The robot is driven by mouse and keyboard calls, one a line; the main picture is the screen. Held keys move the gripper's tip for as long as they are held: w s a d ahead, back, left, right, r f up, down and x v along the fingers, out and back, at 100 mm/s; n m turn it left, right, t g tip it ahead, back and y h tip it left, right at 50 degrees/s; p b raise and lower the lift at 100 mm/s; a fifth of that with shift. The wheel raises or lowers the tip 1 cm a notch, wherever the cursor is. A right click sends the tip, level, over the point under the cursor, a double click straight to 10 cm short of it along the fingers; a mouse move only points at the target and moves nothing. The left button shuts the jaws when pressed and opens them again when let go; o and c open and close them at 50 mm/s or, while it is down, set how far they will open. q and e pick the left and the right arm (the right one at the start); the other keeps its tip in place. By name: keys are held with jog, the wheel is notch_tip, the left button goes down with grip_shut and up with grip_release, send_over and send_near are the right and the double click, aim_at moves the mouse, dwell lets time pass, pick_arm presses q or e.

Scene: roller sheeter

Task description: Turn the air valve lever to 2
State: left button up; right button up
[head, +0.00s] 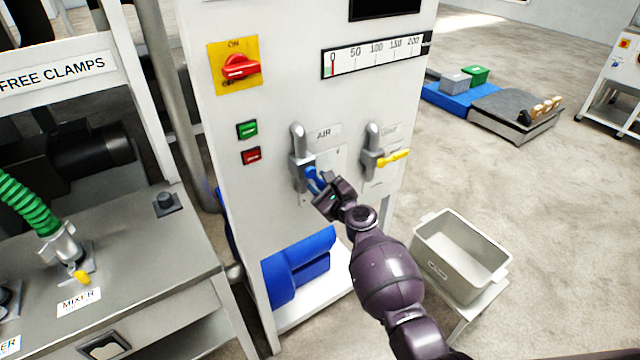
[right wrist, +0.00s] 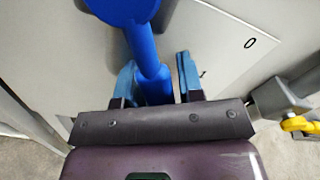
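The air valve (head: 299,160) is a grey fitting with a blue lever (head: 313,180), on the white panel's front beside an AIR label (head: 323,134). In the head view the lever slants down and right into my right gripper (head: 325,196), which hides its end. In the right wrist view the blue lever (right wrist: 143,45) runs between the two blue fingers of my right gripper (right wrist: 157,80). The fingers lie very close to its sides; whether they press on it is unclear. My left gripper is out of view.
A second valve with a yellow lever (head: 393,158) sits just right of the air valve. A red ON switch (head: 240,67), green button (head: 247,129) and red button (head: 251,155) are on the panel. A grey bin (head: 432,262) stands on a low stand at right.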

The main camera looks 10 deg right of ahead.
jog(key=shift+o, duration=1.1)
jog(key=p+v, duration=0.1)
jog(key=v, duration=0.9)
jog(key=shift+s, duration=0.4)
jog(key=shift+d, duration=0.15)
jog(key=s+d+f+n+g+h, duration=0.1)
jog(key=s+f+n, duration=0.3)
jog(key=s+n, duration=0.5)
jog(key=s+d+f+n+g+h, duration=0.2)
jog(key=s+d+f+n+h, duration=0.1)
jog(key=s+n, duration=0.6)
jog(key=s+d+f+n+g+h, duration=0.2)
jog(key=s+d+f+n, duration=0.2)
jog(key=s+n, duration=0.5)
jog(key=shift+f, duration=0.7)
